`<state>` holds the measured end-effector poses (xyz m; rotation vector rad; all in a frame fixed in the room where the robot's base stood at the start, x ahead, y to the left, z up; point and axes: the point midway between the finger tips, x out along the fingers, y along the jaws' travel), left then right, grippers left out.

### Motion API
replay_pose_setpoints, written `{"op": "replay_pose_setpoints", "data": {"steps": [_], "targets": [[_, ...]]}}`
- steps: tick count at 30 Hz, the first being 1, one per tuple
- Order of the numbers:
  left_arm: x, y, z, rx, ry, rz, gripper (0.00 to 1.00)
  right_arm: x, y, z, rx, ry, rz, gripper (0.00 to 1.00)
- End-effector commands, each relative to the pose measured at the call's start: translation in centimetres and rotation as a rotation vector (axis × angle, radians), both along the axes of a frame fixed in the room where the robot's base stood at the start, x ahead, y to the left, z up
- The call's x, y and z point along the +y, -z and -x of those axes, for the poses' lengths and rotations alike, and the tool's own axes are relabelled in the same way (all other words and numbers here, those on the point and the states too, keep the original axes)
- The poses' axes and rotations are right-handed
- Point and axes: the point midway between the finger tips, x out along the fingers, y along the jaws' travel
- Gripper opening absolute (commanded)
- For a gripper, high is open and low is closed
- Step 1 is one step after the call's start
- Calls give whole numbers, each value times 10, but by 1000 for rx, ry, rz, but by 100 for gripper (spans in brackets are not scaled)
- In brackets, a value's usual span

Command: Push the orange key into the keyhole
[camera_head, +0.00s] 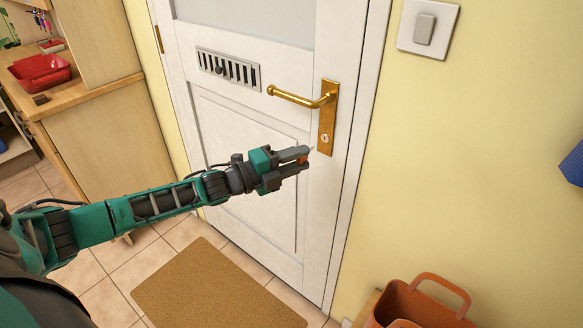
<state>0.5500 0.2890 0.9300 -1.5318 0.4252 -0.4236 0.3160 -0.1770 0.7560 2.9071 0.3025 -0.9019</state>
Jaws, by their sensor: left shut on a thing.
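My left gripper (300,159) is shut on the small orange key (303,160), whose orange part shows between the fingertips. A short tip seems to stick out towards the door, but it is too small to make out well. The keyhole (325,138) is in the lower part of the brass plate (328,115) on the white door. The gripper is a little to the left of the keyhole and below it in the picture. The key appears apart from the keyhole; the exact depth gap cannot be told. My right gripper is not in view.
A brass handle (300,97) sticks out above the keyhole. A light switch (425,29) is on the yellow wall. A brown mat (215,290) lies on the tiles. An orange basket (425,305) stands at the lower right. A wooden counter (95,85) stands left of the door.

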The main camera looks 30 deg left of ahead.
Motion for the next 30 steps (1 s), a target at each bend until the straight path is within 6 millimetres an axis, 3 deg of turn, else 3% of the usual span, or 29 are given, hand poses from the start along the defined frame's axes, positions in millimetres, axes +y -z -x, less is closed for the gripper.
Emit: {"op": "replay_pose_setpoints", "data": {"steps": [12,30], "targets": [[-4,1,-30,0,0,0,4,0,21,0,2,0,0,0],[-5,0,-33,0,0,0,4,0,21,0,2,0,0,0]]}}
